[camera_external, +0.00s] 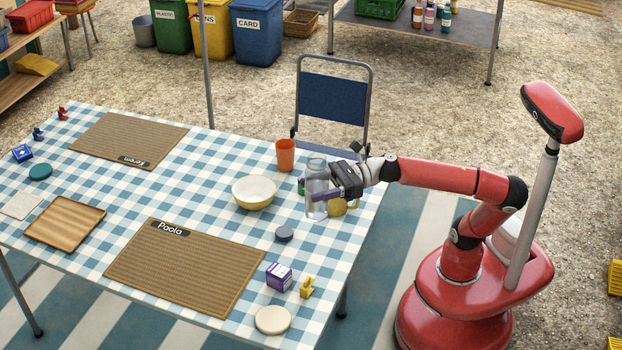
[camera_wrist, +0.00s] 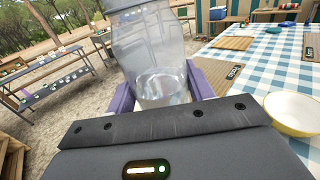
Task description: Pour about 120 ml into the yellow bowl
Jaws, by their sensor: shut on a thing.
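A yellow bowl (camera_external: 254,192) with a pale inside stands on the checked table and looks empty. It also shows at the right of the wrist view (camera_wrist: 296,112). My gripper (camera_external: 322,192) is shut on a clear bottle (camera_external: 316,172), to the right of the bowl. The bottle looks upright in the outside view. In the wrist view the clear bottle (camera_wrist: 150,55) stands between the purple fingers with clear liquid low inside. I cannot tell whether its base touches the table.
An orange cup (camera_external: 285,155) stands behind the bowl. A yellow mug (camera_external: 338,207) and a green item (camera_external: 301,187) are close to the bottle, partly hidden. A grey disc (camera_external: 284,234) lies in front. Woven placemats (camera_external: 185,268) lie further left.

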